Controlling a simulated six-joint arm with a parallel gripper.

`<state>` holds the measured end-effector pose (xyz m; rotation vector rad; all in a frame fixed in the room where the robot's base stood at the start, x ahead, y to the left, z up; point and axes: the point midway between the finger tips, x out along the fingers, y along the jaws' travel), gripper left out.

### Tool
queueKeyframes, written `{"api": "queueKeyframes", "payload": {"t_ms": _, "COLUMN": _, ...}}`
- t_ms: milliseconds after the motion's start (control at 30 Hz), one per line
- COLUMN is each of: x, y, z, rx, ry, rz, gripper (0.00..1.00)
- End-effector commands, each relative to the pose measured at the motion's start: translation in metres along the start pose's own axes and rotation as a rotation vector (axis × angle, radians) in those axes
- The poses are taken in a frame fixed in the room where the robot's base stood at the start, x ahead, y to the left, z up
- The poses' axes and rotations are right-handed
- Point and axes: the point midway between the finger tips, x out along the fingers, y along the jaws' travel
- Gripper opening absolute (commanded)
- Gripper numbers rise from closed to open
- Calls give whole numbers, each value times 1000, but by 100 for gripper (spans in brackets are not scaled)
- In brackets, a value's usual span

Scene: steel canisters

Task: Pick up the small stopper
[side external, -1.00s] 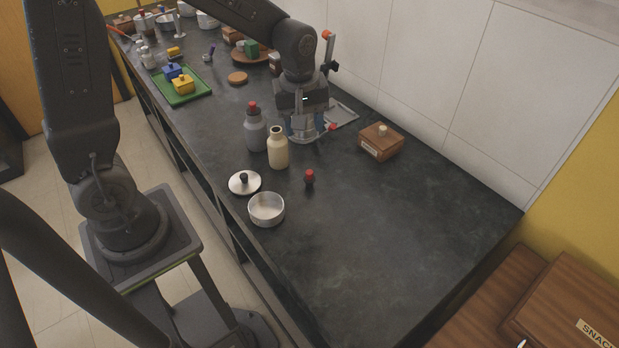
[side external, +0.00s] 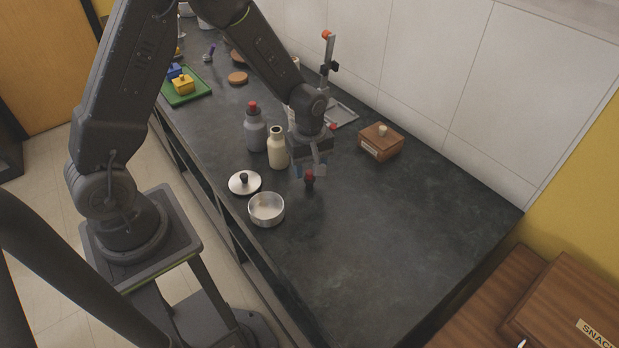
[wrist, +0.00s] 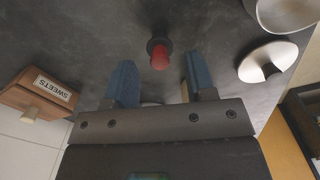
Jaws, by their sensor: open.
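The small stopper (side external: 309,180) stands on the dark counter, red on top with a dark lower part. In the wrist view the stopper (wrist: 159,54) shows just beyond and between the two blue fingers. My gripper (side external: 310,171) is open and empty, low over the counter at the stopper. It also shows in the wrist view (wrist: 160,85), with clear space between its fingers. The side view shows the fingers partly overlapping the stopper, and I cannot tell whether they touch it.
A cream bottle (side external: 278,150) and a grey bottle (side external: 255,130) with a red top stand close left of my gripper. A steel pot (side external: 266,210) and a round lid (side external: 244,183) are nearer the front edge. A wooden box (side external: 381,142) is to the right. The right-front counter is clear.

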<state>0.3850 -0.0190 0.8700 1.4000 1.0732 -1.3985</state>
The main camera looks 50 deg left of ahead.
Motion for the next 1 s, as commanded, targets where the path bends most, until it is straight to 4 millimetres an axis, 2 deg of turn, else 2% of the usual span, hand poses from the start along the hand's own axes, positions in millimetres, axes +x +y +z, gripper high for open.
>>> {"api": "queueKeyframes", "payload": {"t_ms": 233, "x": 37, "y": -1, "z": 1, "rx": 0, "ry": -2, "rz": -4, "gripper": 50}}
{"api": "queueKeyframes", "payload": {"t_ms": 367, "x": 44, "y": 0, "z": 1, "rx": 1, "ry": -2, "rz": -2, "gripper": 50}}
{"api": "queueKeyframes", "payload": {"t_ms": 567, "x": 44, "y": 0, "z": 1, "rx": 1, "ry": -2, "rz": 0, "gripper": 50}}
{"api": "queueKeyframes", "payload": {"t_ms": 1000, "x": 44, "y": 0, "z": 1, "rx": 1, "ry": -1, "rz": 0, "gripper": 9}}
